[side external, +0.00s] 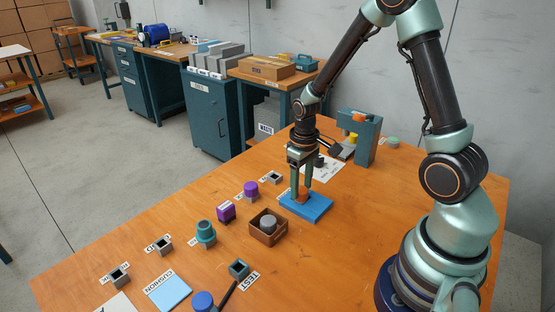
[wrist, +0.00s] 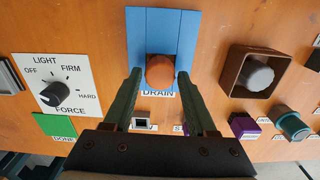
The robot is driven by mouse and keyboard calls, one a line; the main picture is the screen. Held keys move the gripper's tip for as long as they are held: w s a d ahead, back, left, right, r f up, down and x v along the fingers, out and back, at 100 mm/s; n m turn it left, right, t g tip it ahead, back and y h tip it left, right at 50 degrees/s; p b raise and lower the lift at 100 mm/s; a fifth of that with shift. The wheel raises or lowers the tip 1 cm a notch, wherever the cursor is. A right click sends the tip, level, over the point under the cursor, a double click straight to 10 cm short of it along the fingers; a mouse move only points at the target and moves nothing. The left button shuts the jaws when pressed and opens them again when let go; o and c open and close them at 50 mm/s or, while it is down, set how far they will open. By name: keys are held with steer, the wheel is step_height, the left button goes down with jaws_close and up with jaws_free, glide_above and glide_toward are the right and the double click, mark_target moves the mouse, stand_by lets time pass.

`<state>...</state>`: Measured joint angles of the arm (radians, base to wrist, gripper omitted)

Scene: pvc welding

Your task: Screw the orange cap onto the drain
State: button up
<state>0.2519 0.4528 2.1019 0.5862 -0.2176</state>
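The orange cap (wrist: 160,72) sits upright on the blue block (wrist: 146,22) marked DRAIN; whatever is under the cap is hidden. In the side view the cap (side external: 302,196) shows small on the blue block (side external: 313,210), partly behind a finger. My gripper (side external: 301,193) points down over the block, one finger on each side of the cap. In the wrist view the fingers of my gripper (wrist: 159,74) are apart, with a narrow gap between each fingertip and the cap.
A brown box (side external: 266,238) holding a grey cylinder stands beside the block. Purple (side external: 226,211) and teal (side external: 205,233) fittings lie further left. A force dial (wrist: 55,93) and a green DONE pad (wrist: 55,126) lie on the other side. A teal stand (side external: 361,138) rises behind.

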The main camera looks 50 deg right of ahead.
jaws_close()
steer(key=m, duration=0.4)
steer(key=shift+m, duration=1)
steer(key=m, duration=0.2)
steer(key=shift+m, duration=0.4)
steer(key=m, duration=0.3)
